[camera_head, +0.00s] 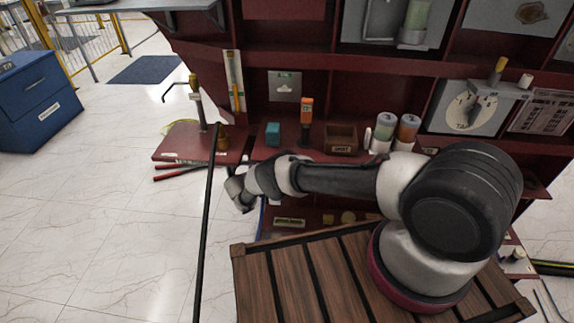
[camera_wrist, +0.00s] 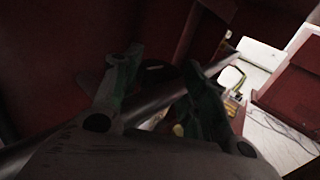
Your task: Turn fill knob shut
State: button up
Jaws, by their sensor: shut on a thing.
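My gripper (camera_wrist: 162,70) shows in the wrist view as two dark green fingers. They are closed about a long dark pole (camera_wrist: 65,137) that runs diagonally between them. In the head view the thin black pole (camera_head: 204,235) stands nearly upright, slightly tilted, just left of my wrist; the fingertips are hard to make out there. I cannot single out the fill knob for sure. A brass fitting with a bent handle (camera_head: 193,80) stands on a post at the left of the red rack, and a yellow knob (camera_head: 500,66) sits on the upper right shelf.
The red rack (camera_head: 345,68) fills the back. Its shelf holds a teal block (camera_head: 272,133), an orange-and-black tool (camera_head: 306,122), a small wooden box (camera_head: 341,139) and two jars. A slatted wooden deck (camera_head: 290,285) is in front. The floor at left is clear towards a blue cabinet (camera_head: 38,100).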

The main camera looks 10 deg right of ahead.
dwell(0.5)
jog(key=o, duration=1)
jog(key=shift+t, duration=0.3)
